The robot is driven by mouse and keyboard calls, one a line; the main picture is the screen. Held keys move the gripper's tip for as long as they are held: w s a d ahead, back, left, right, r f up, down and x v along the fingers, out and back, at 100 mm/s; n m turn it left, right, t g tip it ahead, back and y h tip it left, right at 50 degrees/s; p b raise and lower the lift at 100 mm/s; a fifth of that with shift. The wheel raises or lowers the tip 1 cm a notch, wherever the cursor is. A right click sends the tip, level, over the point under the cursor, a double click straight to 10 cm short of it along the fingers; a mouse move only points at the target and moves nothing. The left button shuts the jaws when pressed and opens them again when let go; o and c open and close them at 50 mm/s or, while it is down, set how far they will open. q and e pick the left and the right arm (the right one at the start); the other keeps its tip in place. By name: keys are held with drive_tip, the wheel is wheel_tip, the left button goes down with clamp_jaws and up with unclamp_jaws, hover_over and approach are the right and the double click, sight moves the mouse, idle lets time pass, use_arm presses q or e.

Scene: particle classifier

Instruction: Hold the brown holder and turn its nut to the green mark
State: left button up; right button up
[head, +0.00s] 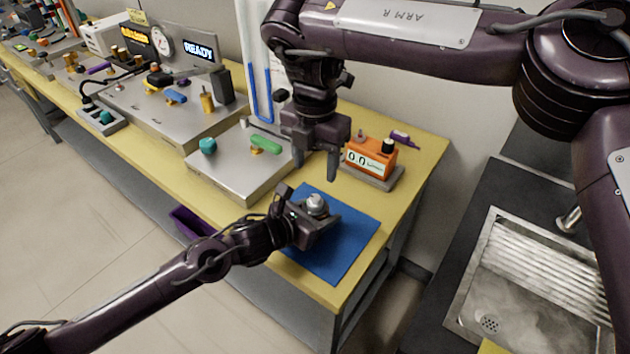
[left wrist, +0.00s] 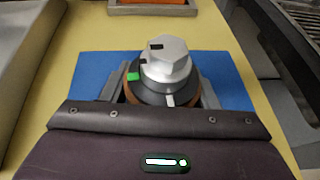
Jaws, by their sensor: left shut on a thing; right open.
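My left gripper (head: 314,215) is shut on the brown holder (left wrist: 130,96), over the blue mat. In the left wrist view my two fingers flank the holder, whose brown rim shows under a dark collar (left wrist: 150,92). The silver hex nut (left wrist: 167,62) sits on top of the holder and also shows in the head view (head: 316,203). The collar has a green mark (left wrist: 133,76) on its left and a white mark (left wrist: 170,100) at its front. The nut carries a black mark (left wrist: 156,46). My right gripper (head: 319,163) is open and empty, pointing down above the nut, apart from it.
The blue mat (head: 350,245) lies on the yellow bench (head: 425,165) near its right end. An orange meter reading 0.0 (head: 371,157) stands behind it. A metal plate with knobs (head: 225,175) lies to the left. A sink (head: 530,290) is at the right.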

use_arm(q)
drive_tip(key=shift+f, duration=0.15)
use_arm(e)
drive_tip(key=shift+r, duration=1.75)
use_arm(q)
drive_tip(key=o, duration=1.6)
drive_tip(key=shift+c, duration=0.2)
drive_tip(key=shift+s+a, duration=0.1)
drive_tip(key=v, duration=1.1)
drive_tip(key=shift+s+a+r, duration=0.2)
drive_tip(key=shift+a+r, duration=0.05)
drive_tip(key=shift+r, duration=0.05)
use_arm(e)
drive_tip(key=shift+a+f, duration=0.1)
